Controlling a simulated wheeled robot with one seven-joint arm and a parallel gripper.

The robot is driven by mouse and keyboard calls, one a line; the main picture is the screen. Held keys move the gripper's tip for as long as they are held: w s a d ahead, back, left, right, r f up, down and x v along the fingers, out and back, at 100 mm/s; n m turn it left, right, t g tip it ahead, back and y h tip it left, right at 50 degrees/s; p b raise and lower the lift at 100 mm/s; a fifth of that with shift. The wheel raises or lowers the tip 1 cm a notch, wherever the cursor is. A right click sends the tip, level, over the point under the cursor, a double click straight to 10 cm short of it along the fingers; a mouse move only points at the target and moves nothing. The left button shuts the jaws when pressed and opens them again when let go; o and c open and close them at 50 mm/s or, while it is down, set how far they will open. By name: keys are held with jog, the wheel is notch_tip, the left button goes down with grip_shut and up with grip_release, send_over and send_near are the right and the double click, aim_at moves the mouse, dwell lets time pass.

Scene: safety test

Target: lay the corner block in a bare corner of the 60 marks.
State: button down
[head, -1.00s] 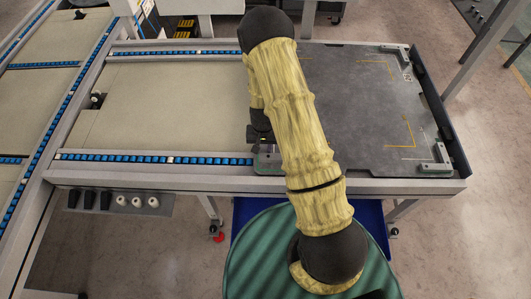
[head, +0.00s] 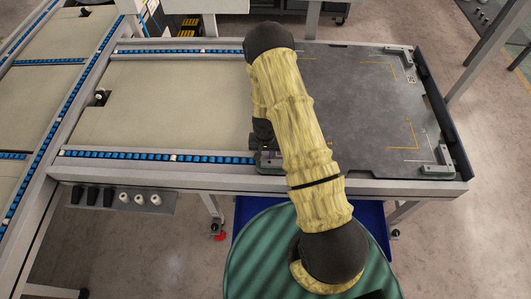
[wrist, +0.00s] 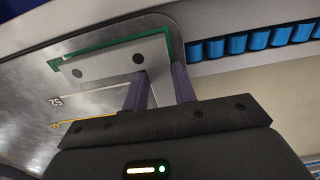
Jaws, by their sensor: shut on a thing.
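My gripper (wrist: 159,92) is shut on the corner block (wrist: 112,62), a grey L-shaped piece with two dark screws. In the wrist view the fingers close on its near leg. A green edge shows around the block, at the rounded corner of the grey plate. In the head view my arm hides most of the gripper, at the near left corner of the dark plate (head: 350,110). Yellow corner marks (head: 415,146) and paler marks lie on the plate. I cannot read which are the 60 marks. Whether the block touches the plate is unclear.
Similar corner blocks sit at the plate's near right corner (head: 438,163) and far right corner (head: 407,62). A dark raised rail (head: 440,110) runs along the right end. Blue roller strips (head: 215,157) border the beige bed at left. The plate's middle is clear.

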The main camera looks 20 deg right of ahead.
jog(key=shift+f, duration=0.1)
jog(key=c, duration=1.1)
grip_release()
notch_tip(320, 180, up, 12)
jog(key=shift+r+b, duration=0.15)
jog(key=shift+b, duration=0.25)
